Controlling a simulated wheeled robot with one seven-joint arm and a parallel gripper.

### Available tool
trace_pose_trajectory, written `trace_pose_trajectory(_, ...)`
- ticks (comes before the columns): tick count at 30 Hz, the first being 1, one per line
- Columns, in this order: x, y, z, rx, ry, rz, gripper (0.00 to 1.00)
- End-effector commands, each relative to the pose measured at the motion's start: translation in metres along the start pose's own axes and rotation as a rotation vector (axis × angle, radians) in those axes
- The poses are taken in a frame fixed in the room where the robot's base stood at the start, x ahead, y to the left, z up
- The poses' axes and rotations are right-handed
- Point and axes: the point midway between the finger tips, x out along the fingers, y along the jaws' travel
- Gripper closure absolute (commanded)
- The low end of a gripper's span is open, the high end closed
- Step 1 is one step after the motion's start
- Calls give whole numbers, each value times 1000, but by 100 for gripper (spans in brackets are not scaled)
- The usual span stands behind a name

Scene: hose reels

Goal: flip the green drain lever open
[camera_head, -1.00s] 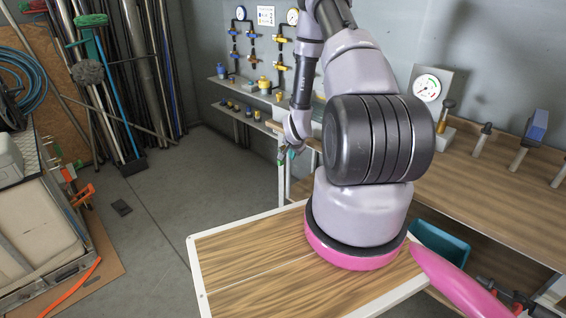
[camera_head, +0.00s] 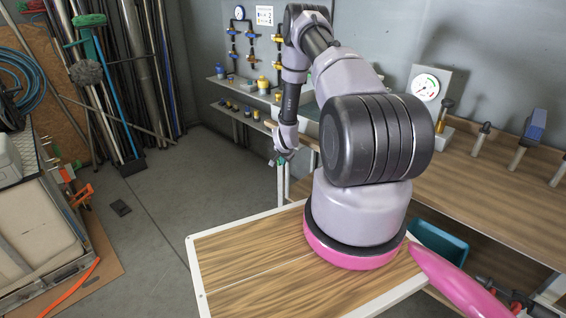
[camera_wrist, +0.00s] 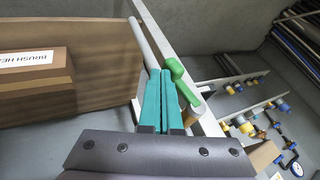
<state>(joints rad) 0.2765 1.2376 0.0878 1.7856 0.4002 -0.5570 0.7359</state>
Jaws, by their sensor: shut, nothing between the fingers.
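The green drain lever (camera_wrist: 183,83) shows in the wrist view, just right of the teal fingertips of my gripper (camera_wrist: 161,73). The lever runs from a rounded end near the fingertips down along the right finger. The fingers lie together with nothing between them. I cannot tell whether the right finger touches the lever. In the head view my gripper (camera_head: 276,162) is small, beyond the left end of the back workbench, and the lever cannot be made out clearly there.
A pale rail (camera_wrist: 168,42) runs beside the lever, with a grey pipe (camera_wrist: 143,42) to its left. Wall shelves (camera_head: 235,98) hold valves and fittings. The wood-topped table (camera_head: 250,262) is bare in front. Floor (camera_head: 190,190) at left is mostly clear.

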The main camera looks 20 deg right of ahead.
Motion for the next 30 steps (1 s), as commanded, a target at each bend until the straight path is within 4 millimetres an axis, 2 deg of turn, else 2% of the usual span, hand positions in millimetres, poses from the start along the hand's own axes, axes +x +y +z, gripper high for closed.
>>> trace_pose_trajectory(5,1,0,0,0,0,0,100)
trace_pose_trajectory(10,13,-3,4,-1,0,0,100)
trace_pose_trajectory(21,11,-4,3,0,0,0,100)
trace_pose_trajectory(30,0,-9,-2,0,1,-1,100)
